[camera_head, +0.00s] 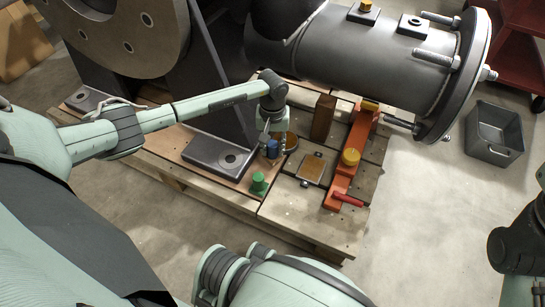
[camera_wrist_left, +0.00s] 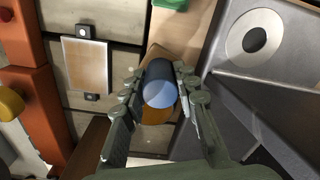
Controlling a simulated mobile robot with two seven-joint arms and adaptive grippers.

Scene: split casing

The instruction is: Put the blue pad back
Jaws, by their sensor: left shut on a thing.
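The blue pad (camera_head: 272,149) is a small blue cylinder. My left gripper (camera_head: 271,133) is shut on it, above the right part of the wooden pallet. In the left wrist view the blue pad (camera_wrist_left: 160,84) sits between the two fingers of the left gripper (camera_wrist_left: 161,76). A green pad (camera_head: 259,184) of similar shape stands near the pallet's front edge. I cannot tell whether the blue pad touches anything below. My right gripper is not in view.
A dark bracket foot (camera_head: 218,157) stands left of the gripper. A framed tan plate (camera_head: 312,167), a wooden block (camera_head: 323,117) and an orange bar (camera_head: 355,140) with a yellow knob lie to the right. A large grey cylinder (camera_head: 370,55) overhangs the back. A grey bin (camera_head: 493,132) is on the floor.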

